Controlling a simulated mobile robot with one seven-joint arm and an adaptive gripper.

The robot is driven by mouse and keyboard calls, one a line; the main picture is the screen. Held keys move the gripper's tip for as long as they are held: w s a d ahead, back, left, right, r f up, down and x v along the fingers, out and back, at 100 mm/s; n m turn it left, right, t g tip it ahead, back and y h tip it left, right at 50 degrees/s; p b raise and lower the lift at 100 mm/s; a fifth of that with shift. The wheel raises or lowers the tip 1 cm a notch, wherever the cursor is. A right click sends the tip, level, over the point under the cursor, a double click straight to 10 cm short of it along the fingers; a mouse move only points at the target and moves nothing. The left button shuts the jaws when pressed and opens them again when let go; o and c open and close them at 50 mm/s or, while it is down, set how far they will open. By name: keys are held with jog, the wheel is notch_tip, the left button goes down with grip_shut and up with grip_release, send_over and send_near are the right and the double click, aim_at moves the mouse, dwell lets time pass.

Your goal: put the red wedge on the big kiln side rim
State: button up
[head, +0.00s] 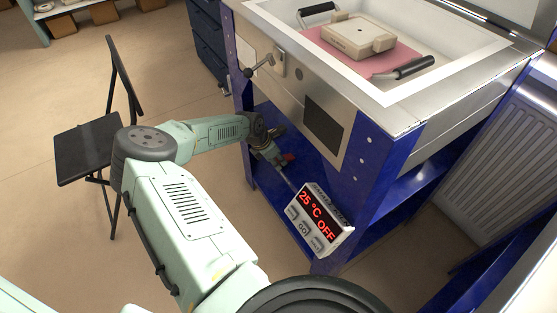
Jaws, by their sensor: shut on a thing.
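My gripper (278,158) is at the end of my outstretched arm, in front of the big kiln and low by its blue frame. The big kiln (325,127) stands open at the upper right, with a steel front and a white inner border. Its side rim (475,90) is bare metal and lies higher and to the right of my gripper.
A control box (320,217) reading "25 °C OFF" hangs by the kiln's leg, close to my gripper. A lever (262,65) sticks out of the kiln front. A cream block (350,37) lies on a pink board (384,75) inside. A black chair (90,148) stands left.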

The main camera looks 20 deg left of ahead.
jog(key=s+a+r+b, duration=0.2)
jog(key=s+a, duration=0.3)
jog(key=s, duration=0.1)
jog(key=s+a+r+b, duration=0.2)
jog(key=s+a, duration=0.2)
jog(key=s, duration=0.3)
jog(key=shift+a+r+b, duration=0.3)
jog(key=shift+a+r, duration=0.05)
